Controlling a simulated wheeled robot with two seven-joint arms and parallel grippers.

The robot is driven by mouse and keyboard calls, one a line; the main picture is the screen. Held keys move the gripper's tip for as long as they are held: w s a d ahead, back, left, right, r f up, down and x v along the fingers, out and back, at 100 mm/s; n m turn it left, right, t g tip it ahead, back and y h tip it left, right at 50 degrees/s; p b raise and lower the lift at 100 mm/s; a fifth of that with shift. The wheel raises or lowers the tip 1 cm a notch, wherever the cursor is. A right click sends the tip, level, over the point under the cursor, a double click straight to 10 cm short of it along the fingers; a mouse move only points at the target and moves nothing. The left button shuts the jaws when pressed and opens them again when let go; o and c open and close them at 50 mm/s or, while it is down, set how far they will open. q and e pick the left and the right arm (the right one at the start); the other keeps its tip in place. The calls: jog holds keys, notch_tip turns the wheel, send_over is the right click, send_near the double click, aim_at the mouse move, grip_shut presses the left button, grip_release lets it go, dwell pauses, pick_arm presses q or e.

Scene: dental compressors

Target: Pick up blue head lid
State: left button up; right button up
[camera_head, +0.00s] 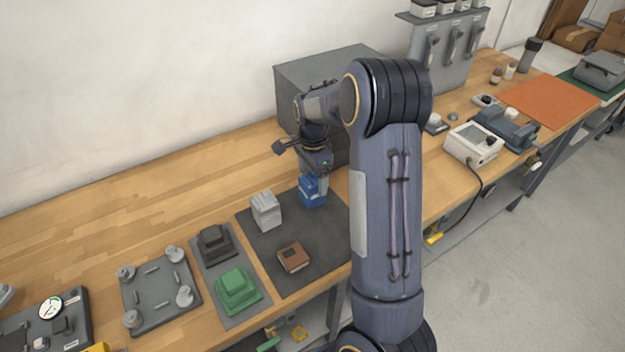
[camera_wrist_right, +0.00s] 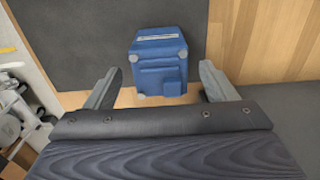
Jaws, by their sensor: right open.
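The blue head lid (camera_head: 312,191) stands on a dark mat (camera_head: 265,232) on the wooden bench, right of a light grey block. It also shows in the right wrist view (camera_wrist_right: 158,56), a blue block with pale corners and a small protruding box. My right gripper (camera_head: 316,176) is just over the lid, pointing down. In the right wrist view its two fingers are apart, one on each side of the lid's near part, with nothing held. The lid's upper part is partly hidden by the gripper in the head view. My left gripper is not in view.
A light grey block (camera_head: 266,210) and a brown block (camera_head: 293,257) share the mat. A green part (camera_head: 237,290) and a dark part (camera_head: 214,241) sit to the left. A large grey box (camera_head: 318,72) stands behind my arm. The bench's back left is bare.

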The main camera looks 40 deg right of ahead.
jog(key=c, duration=1.1)
jog(key=shift+c, duration=0.2)
jog(key=shift+r, duration=0.1)
